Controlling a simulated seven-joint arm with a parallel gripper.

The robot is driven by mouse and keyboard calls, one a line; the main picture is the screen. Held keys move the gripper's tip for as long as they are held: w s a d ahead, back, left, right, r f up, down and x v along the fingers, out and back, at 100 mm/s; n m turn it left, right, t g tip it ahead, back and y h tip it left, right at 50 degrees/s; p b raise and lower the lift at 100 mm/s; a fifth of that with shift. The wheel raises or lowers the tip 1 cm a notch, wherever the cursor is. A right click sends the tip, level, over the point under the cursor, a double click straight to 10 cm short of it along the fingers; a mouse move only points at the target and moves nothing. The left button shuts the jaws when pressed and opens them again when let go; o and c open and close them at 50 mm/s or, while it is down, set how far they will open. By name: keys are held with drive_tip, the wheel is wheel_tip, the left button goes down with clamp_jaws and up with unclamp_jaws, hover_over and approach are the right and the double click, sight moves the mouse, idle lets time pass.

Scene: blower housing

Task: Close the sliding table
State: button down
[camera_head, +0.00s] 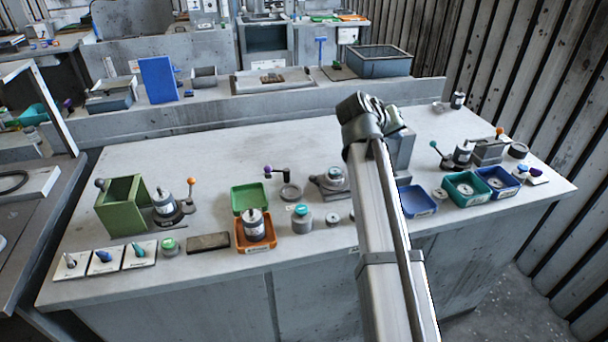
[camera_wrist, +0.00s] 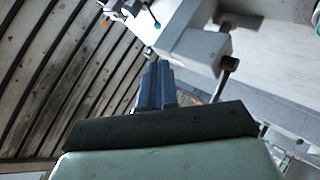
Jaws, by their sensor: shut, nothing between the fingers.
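My gripper (camera_wrist: 158,68) shows in the wrist view with its blue-grey fingers shut together and nothing between them. In the head view my arm crosses the workbench and hides the fingers. To the right of the fingers, the wrist view shows a pale grey block (camera_wrist: 203,47) with a dark knobbed rod (camera_wrist: 224,78). It may be part of the sliding table, but I cannot tell how far it is open or whether the fingers touch it. A grey upright block (camera_head: 403,147) stands partly hidden behind my arm in the head view.
The grey workbench (camera_head: 230,155) carries an open green box (camera_head: 123,207), an orange tray (camera_head: 256,243), a blue tray (camera_head: 416,202), a teal tray (camera_head: 465,190) and several small pots. Its back middle is clear. A ribbed wall (camera_head: 540,90) stands at the right.

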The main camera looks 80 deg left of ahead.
drive_tip(key=s+a+f+m+g+h, duration=0.1)
drive_tip(key=s+a+f+g, duration=0.2)
drive_tip(key=s, duration=1.2)
drive_tip(key=s+a+f+g+h, duration=0.1)
drive_tip(key=s+a+f, duration=0.3)
drive_tip(key=s, duration=1.2)
drive_tip(key=x, duration=0.9)
drive_tip(key=shift+w+f, duration=0.1)
drive_tip(key=shift+w, duration=0.25)
drive_tip(key=shift+w+d+f, duration=0.15)
drive_tip(key=shift+w, duration=0.35)
drive_tip(key=shift+w+d+f, duration=0.15)
drive_tip(key=shift+w, duration=0.4)
drive_tip(key=shift+w+d+f, duration=0.1)
drive_tip(key=shift+w+f, duration=0.05)
drive_tip(key=shift+w, duration=0.75)
approach(346, 179)
drive_tip(key=w+a+f, duration=0.2)
drive_tip(key=w, duration=0.1)
drive_tip(key=w+f, duration=0.1)
drive_tip(key=f, duration=0.1)
drive_tip(key=shift+w+a, duration=0.35)
drive_tip(key=shift+a, duration=0.05)
drive_tip(key=shift+r, duration=0.1)
